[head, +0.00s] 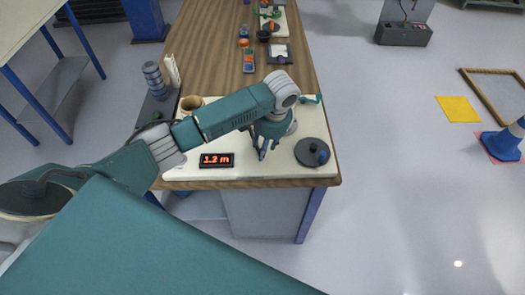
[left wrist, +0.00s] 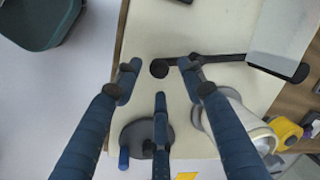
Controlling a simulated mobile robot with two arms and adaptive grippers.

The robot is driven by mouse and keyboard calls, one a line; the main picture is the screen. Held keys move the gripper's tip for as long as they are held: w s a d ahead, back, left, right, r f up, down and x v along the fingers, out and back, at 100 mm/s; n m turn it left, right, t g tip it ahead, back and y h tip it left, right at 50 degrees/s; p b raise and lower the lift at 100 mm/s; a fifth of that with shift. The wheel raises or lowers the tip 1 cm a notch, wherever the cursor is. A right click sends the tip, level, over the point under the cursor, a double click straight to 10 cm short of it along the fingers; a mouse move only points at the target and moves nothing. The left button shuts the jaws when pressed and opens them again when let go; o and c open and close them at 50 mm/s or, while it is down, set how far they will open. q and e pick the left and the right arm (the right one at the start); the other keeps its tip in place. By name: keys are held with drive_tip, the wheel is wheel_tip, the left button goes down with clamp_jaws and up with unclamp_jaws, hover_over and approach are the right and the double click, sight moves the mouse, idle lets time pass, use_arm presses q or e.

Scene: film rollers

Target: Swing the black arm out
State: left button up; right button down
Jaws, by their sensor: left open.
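The black arm (left wrist: 228,57) shows in the left wrist view as a thin dark bar across the cream board (left wrist: 215,25), with a round black knob (left wrist: 159,68) at its left end. In the head view I cannot make it out; my left arm covers that area. My left gripper (head: 264,151) is low over the near part of the board. In the left wrist view its blue fingers (left wrist: 160,82) are spread and empty around the knob in the picture. I cannot tell whether they touch it. My right gripper is not in view.
A dark disc with a blue peg (head: 312,152) is right of the gripper. A white cylindrical part (left wrist: 235,125) lies beside the fingers. Several small objects stand farther back on the wooden bench (head: 210,60).

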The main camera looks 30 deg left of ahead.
use_arm(q)
wheel_tip(320, 180, up, 8)
drive_tip(key=d, duration=0.1)
drive_tip(key=shift+s+d, duration=0.2)
drive_tip(key=shift+d, duration=0.05)
drive_tip(key=shift+f, duration=0.1)
